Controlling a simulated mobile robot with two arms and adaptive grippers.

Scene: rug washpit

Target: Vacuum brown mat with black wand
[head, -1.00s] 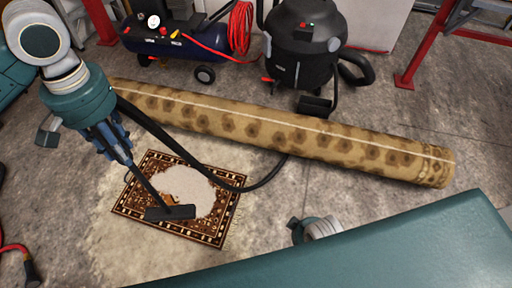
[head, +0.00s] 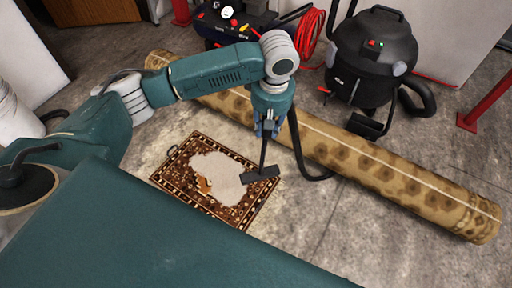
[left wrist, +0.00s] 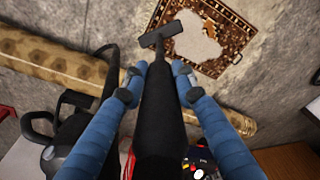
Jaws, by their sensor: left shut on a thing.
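The brown mat (head: 185,160) with a patterned border lies flat on the floor, with a pale patch (head: 218,170) covering its middle. A small orange-brown spot shows at one edge of the patch. My left gripper (head: 267,128) is shut on the black wand (head: 263,155) and holds it upright over the mat's right side. The wand's flat head (head: 260,174) is at the mat's right border; whether it touches is unclear. In the left wrist view, my left gripper (left wrist: 158,75) grips the wand (left wrist: 160,110), with the mat (left wrist: 236,30) beyond. My right gripper is not in view.
A rolled tan rug (head: 400,180) lies diagonally just behind the mat. A black vacuum (head: 372,55) stands behind it, its hose (head: 305,165) running over the roll to the wand. A compressor (head: 235,30) with red hose stands at the back. Floor right of the mat is clear.

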